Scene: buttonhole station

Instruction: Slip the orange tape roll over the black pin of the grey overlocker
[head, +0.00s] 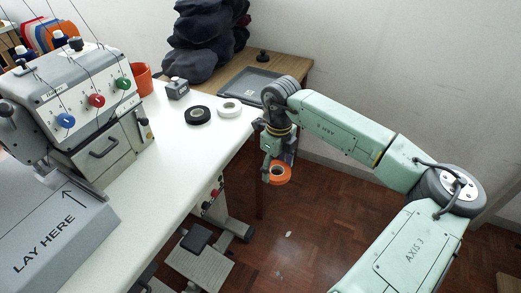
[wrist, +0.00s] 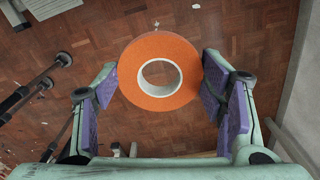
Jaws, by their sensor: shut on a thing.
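The orange tape roll (head: 286,178) is held by my gripper (head: 277,166) in the air beyond the table's right edge, over the floor. In the wrist view the roll (wrist: 130,72) shows its flat face and pale core, with the purple pads of my gripper (wrist: 160,80) at its left and right sides. The grey overlocker (head: 75,85) stands on the left of the white table, with blue, red and green knobs on its front. I cannot tell for sure which dark part of it is the black pin. My gripper is well to the right of the machine.
On the white table (head: 150,190) lie a black roll (head: 198,116), a white roll (head: 230,108) and a small grey block (head: 177,90). An orange cup (head: 142,79) stands by the machine. A grey "LAY HERE" surface (head: 55,240) is at front left. A pedal (head: 200,265) is below.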

